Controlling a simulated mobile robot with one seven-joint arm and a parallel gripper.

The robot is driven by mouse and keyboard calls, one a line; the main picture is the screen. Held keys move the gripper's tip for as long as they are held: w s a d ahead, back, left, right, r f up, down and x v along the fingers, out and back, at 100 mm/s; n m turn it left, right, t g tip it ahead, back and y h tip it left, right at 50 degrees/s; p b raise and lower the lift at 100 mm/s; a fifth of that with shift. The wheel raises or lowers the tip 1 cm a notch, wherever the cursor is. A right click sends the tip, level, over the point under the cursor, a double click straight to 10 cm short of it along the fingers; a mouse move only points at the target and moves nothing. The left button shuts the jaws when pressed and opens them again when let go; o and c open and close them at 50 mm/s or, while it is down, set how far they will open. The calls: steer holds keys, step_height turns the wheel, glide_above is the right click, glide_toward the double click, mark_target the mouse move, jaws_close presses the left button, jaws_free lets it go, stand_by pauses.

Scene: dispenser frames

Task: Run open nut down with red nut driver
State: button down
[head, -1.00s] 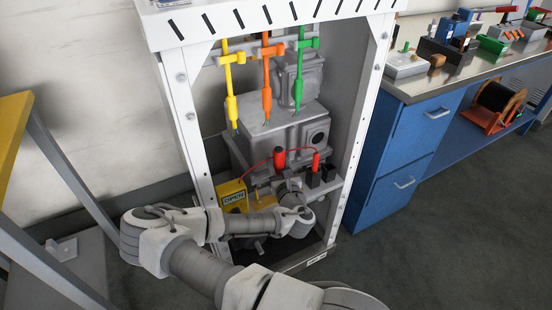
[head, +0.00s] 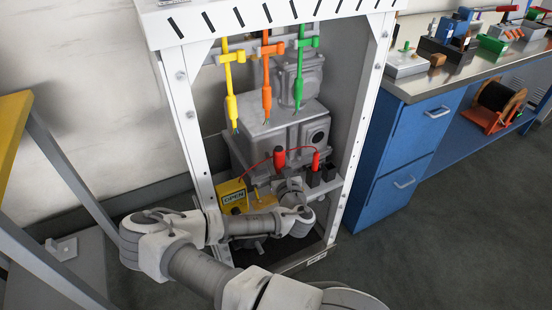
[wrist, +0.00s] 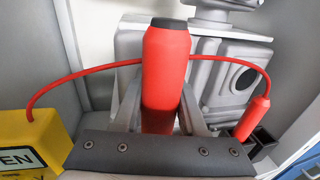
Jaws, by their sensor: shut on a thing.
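The red nut driver (wrist: 165,75) has a thick red handle with a dark cap and stands about upright in the wrist view. My gripper (wrist: 160,118) is shut on it, with one finger on each side of the handle. In the head view the red handle (head: 279,156) rises above my gripper (head: 283,178), low inside the white cabinet. The driver's lower end is hidden by my gripper. A yellow box labelled OPEN (head: 232,195) stands left of my gripper; it also shows in the wrist view (wrist: 30,142). I cannot make out a nut.
A red cable (wrist: 85,75) arcs behind the driver from the yellow box to a smaller red handle (wrist: 254,117) at black blocks (wrist: 268,138). Yellow (head: 232,105), orange (head: 266,95) and green (head: 299,80) tools hang above. The cabinet's white posts (head: 357,130) flank the space.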

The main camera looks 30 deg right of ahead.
mark_target(277, 147)
steer(key=shift+f+b, duration=0.35)
steer(key=shift+f, duration=0.1)
stand_by(1.7)
steer(key=shift+r, duration=0.1)
stand_by(1.2)
steer(key=shift+r+p, duration=1.95)
steer(key=shift+r, duration=0.7)
steer(key=shift+s, duration=0.1)
